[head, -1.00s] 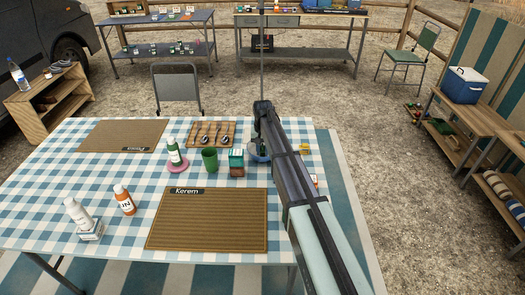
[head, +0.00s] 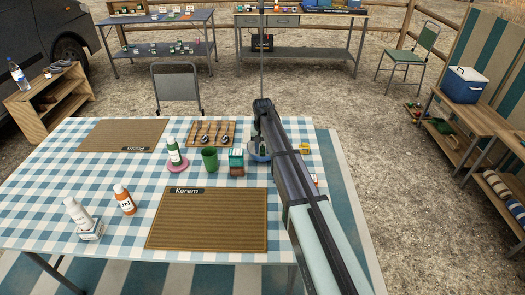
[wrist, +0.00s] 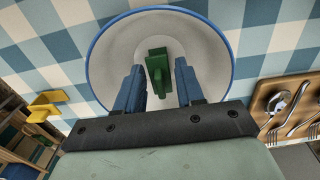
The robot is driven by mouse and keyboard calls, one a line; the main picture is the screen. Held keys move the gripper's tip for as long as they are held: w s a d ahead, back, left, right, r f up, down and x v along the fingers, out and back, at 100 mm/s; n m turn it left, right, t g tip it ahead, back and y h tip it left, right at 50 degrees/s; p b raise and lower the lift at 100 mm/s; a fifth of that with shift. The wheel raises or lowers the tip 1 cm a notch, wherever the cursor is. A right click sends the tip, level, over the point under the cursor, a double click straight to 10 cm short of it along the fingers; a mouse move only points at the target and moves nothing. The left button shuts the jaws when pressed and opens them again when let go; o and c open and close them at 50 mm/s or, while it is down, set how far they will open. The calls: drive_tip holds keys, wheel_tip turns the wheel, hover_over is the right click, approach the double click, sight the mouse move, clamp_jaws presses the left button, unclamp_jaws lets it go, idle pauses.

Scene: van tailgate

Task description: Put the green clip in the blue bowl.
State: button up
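The blue bowl (head: 259,157) stands on the checked tablecloth, partly hidden behind my arm in the head view. In the wrist view its blue rim and pale inside (wrist: 112,52) fill the upper middle. The green clip (wrist: 157,68) shows against the bowl's inside, between my two blue fingers. My gripper (wrist: 158,85) is over the bowl, with its fingers apart and a gap visible beside the clip. The clip seems to be in the bowl; its exact contact with the bottom cannot be told. In the head view my arm covers much of the fingers and clip.
A green cup (head: 209,160) and a teal-and-brown box (head: 236,162) stand left of the bowl. A wooden board with spoons (head: 211,133) lies behind them. A small yellow thing (head: 304,147) lies right of the bowl. The brown mat (head: 208,220) in front is bare.

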wheel_tip(320, 180, up, 11)
idle(0.4)
drive_tip(key=shift+d, duration=0.1)
